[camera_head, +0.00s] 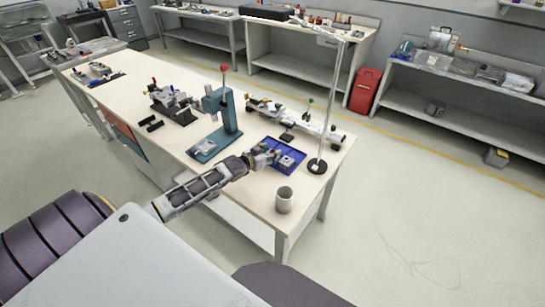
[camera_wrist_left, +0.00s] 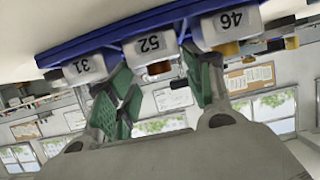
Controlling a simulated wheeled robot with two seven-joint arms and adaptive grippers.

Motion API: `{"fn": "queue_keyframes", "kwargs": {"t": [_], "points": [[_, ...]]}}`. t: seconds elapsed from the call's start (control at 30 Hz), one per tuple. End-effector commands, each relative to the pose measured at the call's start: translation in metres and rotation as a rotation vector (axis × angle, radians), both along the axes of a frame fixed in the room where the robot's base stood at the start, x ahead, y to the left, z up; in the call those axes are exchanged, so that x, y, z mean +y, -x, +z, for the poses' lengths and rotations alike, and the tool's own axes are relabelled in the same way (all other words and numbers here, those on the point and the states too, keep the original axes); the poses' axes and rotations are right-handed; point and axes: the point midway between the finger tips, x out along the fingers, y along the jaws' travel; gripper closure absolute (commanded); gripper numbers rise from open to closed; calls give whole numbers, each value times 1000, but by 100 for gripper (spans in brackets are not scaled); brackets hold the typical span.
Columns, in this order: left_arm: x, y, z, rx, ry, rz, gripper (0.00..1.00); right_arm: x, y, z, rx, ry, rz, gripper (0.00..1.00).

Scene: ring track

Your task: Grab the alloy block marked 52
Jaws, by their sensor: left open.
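The alloy block marked 52 (camera_wrist_left: 150,46) shows in the left wrist view, which is upside down. It sits in the blue tray (camera_wrist_left: 105,41) between the block marked 31 (camera_wrist_left: 86,68) and the block marked 46 (camera_wrist_left: 222,27). My left gripper (camera_wrist_left: 157,65) is open, with its green-padded fingers on either side of block 52 in the picture; I cannot tell whether they touch it. In the head view the left gripper (camera_head: 268,155) is at the blue tray (camera_head: 284,141), partly covering it. My right gripper is not in view.
A grey mug (camera_head: 284,200) stands near the table's front corner. A lamp stand (camera_head: 318,166) is right of the tray. A teal press (camera_head: 222,125) stands to the left, and a white-and-black device (camera_head: 300,121) lies behind. Other benches line the walls.

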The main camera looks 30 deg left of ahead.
Motion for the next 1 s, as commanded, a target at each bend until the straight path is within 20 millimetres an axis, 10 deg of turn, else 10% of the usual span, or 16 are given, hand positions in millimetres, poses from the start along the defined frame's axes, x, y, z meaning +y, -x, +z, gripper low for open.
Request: {"fn": "queue_keyframes", "kwargs": {"t": [1.0], "points": [[-2,-24,-10,0,-1,0,50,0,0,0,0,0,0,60]]}}
